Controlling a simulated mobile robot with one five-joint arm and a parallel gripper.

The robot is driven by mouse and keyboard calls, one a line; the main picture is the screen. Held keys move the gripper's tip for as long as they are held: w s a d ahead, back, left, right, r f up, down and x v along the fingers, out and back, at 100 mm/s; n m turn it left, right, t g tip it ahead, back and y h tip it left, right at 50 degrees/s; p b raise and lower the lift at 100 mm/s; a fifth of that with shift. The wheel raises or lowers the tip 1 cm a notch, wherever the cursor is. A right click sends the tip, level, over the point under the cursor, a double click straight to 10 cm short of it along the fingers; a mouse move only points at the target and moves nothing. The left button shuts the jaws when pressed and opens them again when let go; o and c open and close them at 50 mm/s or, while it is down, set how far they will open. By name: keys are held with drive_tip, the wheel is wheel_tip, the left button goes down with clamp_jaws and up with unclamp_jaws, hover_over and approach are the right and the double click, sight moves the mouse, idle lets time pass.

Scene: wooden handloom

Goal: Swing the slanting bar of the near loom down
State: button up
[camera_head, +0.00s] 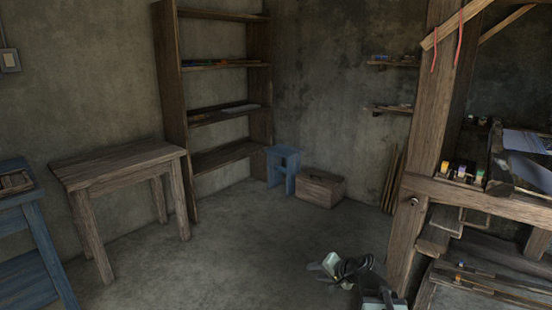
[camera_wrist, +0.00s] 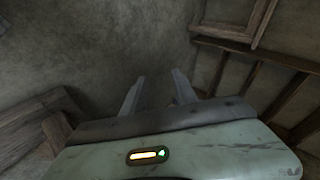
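The wooden loom (camera_head: 415,185) stands at the right in the head view, cut off by the picture's edge. A pale slanting bar (camera_head: 455,25) crosses its upright post near the top, with two red strips hanging from it. Its upper end is out of view. My gripper (camera_head: 328,265) is low in front of the loom, well below the bar and apart from it. In the wrist view my gripper (camera_wrist: 157,84) has its two fingers spread, with nothing between them. The bar does not clearly show in the wrist view.
A wooden table (camera_head: 115,165) and a blue table (camera_head: 30,225) stand at the left. A tall shelf (camera_head: 175,110), a blue stool (camera_head: 284,165) and a wooden box (camera_head: 320,187) are along the back. The floor between (camera_head: 225,245) is clear. Small jars (camera_head: 461,171) sit on the loom's beam.

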drive_tip(key=s+a+f+n+g+h, duration=0.2)
drive_tip(key=s+a+f+n+g, duration=0.2)
drive_tip(key=s+a+f, duration=0.15)
drive_tip(key=s+d+f+n+g+h, duration=0.3)
drive_tip(key=s+d+g+h, duration=0.1)
drive_tip(key=s+d, duration=0.45)
wheel_tip(320, 180, up, 34)
drive_tip(key=s+a+p, duration=0.1)
drive_tip(key=p, duration=3.3)
drive_tip(key=shift+s+r+p, duration=0.15)
drive_tip(key=shift+s+p, duration=0.05)
drive_tip(key=shift+p, duration=0.15)
drive_tip(key=shift+f, duration=0.2)
clamp_jaws()
